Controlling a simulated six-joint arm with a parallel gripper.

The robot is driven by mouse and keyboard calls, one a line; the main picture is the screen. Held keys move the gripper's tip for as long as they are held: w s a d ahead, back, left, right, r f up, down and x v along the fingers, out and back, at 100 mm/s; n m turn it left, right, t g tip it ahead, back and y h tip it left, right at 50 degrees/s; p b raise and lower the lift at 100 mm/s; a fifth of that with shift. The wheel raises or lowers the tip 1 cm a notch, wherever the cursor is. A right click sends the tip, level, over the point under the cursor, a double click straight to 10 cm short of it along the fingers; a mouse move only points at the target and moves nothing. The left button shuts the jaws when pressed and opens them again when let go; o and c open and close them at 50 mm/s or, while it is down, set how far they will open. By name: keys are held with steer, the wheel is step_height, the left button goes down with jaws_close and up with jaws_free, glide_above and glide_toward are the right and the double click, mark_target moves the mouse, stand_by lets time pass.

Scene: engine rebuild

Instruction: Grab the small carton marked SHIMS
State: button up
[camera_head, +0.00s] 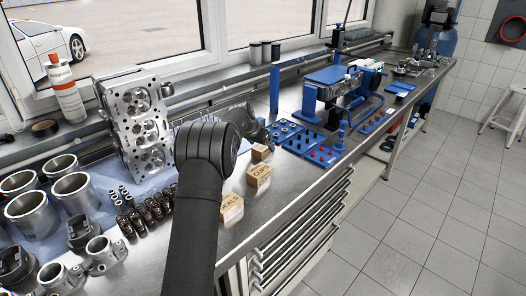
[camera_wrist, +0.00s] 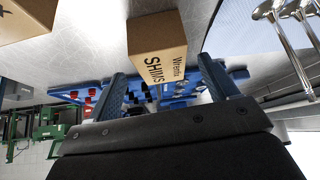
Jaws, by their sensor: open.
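The small brown carton marked SHIMS (camera_wrist: 158,42) stands on the metal bench in the wrist view, its printed label facing the camera. My gripper (camera_wrist: 165,78) is open, with one blue-grey finger on either side of the carton's lower part in the picture. I cannot tell how deep the carton is between the fingers, or whether either one touches it. In the head view the farthest small carton (camera_head: 261,152) appears to be the same one, its label unreadable. My gripper there is mostly hidden behind my dark arm.
In the head view, a CLIPS carton (camera_head: 259,175) and a SEALS carton (camera_head: 231,208) stand nearer along the bench edge. Blue trays (camera_head: 318,156) with small parts lie beyond. The cylinder head (camera_head: 140,125) is at left. Shiny valves (camera_wrist: 290,18) lie at upper right in the wrist view.

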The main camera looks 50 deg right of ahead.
mark_target(263, 147)
steer(key=shift+x, duration=1.65)
steer(key=shift+w+r, duration=0.1)
steer(key=c, duration=1.2)
steer(key=shift+c, duration=0.2)
steer(key=shift+r, duration=0.15)
